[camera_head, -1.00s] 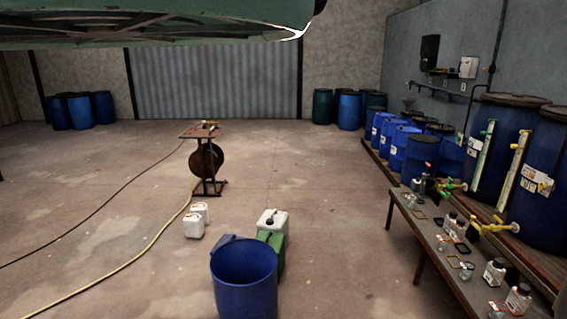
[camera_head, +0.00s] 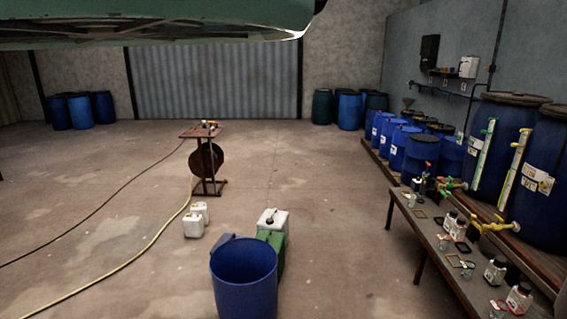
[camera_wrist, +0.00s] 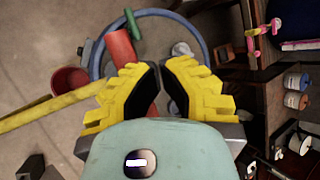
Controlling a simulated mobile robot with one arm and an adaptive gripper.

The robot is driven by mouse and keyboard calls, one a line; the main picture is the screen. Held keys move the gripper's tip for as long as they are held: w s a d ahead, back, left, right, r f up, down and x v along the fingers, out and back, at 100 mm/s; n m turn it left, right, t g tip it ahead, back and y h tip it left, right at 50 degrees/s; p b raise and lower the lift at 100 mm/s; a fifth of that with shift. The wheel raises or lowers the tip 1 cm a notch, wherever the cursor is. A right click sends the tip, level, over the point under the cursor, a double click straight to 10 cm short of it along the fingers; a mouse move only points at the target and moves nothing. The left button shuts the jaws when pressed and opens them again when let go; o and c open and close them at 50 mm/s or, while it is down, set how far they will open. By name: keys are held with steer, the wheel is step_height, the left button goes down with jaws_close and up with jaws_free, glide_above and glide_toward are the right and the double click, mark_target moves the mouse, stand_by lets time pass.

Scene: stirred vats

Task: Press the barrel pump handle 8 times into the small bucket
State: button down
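In the wrist view my gripper (camera_wrist: 161,66) has yellow stepped fingers with dark pads. Its tips are close together with a narrow gap, and I see nothing clearly held at them. Beyond the tips lies a large blue ring-shaped rim (camera_wrist: 97,62), with a red cylinder (camera_wrist: 120,48) and a short green piece (camera_wrist: 132,24) at its left side. A dark red bucket (camera_wrist: 70,80) stands left of the ring; it may be the small bucket. I cannot make out the pump handle for certain. The head view does not show my gripper.
In the head view an open blue tub (camera_head: 244,290) stands in front of a green and white container (camera_head: 271,225). A bench (camera_head: 436,240) with bottles and large blue vats (camera_head: 545,180) line the right. A yellow hose (camera_head: 120,268) crosses the left floor.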

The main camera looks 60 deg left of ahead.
steer(key=shift+s+f+b, duration=0.1)
steer(key=shift+f+b, duration=0.6)
steer(key=shift+f, duration=0.2)
stand_by(0.4)
steer(key=shift+r, duration=0.15)
steer(key=shift+s+a+r+p, duration=0.1)
steer(key=shift+r+p, duration=2.55)
steer(key=shift+r, duration=0.85)
step_height(320, 180, up, 6)
steer(key=p, duration=0.4)
